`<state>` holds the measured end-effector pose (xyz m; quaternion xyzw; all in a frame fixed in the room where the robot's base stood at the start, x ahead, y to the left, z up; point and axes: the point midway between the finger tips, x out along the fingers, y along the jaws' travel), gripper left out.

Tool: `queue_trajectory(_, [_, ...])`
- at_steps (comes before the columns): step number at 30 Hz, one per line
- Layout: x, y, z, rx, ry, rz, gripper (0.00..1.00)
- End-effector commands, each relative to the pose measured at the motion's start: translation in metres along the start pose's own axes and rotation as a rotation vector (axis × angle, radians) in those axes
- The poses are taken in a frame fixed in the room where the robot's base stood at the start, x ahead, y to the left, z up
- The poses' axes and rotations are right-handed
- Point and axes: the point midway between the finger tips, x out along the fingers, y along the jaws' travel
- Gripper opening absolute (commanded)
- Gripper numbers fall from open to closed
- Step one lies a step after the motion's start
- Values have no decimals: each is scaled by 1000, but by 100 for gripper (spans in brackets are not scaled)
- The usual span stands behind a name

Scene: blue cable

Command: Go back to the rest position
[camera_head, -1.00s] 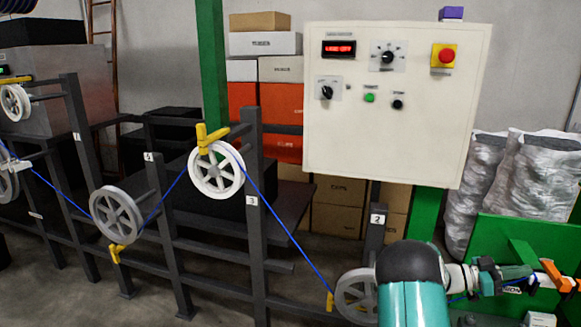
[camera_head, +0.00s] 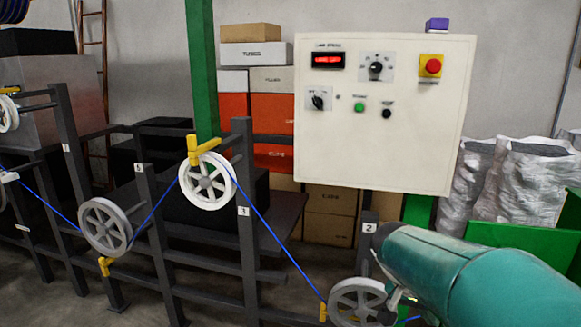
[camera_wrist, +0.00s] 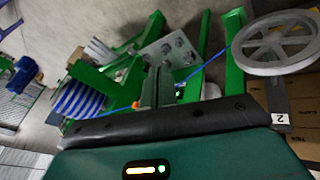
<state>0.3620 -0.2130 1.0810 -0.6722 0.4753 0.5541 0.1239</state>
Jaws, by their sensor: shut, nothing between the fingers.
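The blue cable (camera_head: 278,240) runs over the grey and white wheels of the dark frame. It slopes from the raised white wheel (camera_head: 208,181) down to the lower right wheel (camera_head: 357,303). My teal arm covers the lower right of the head view and hides what lies behind it. My gripper is hidden in the head view. A large grey wheel (camera_wrist: 276,43) is at the upper right there, apart from the fingers.
A white control panel (camera_head: 385,150) with a red button hangs behind the frame. Grey wrapped sacks (camera_head: 525,185) and a green machine (camera_head: 520,235) stand at the right. Boxes (camera_head: 258,55) are stacked behind.

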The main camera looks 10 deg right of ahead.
Motion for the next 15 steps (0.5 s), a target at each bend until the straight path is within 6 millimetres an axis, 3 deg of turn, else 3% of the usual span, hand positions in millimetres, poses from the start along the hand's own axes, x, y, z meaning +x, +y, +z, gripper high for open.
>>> queue_trajectory(6, [-56, -23, 71, -282, 34, -308, 0])
queue_trajectory(15, [-114, -39, 161, -638, 205, -643, 0])
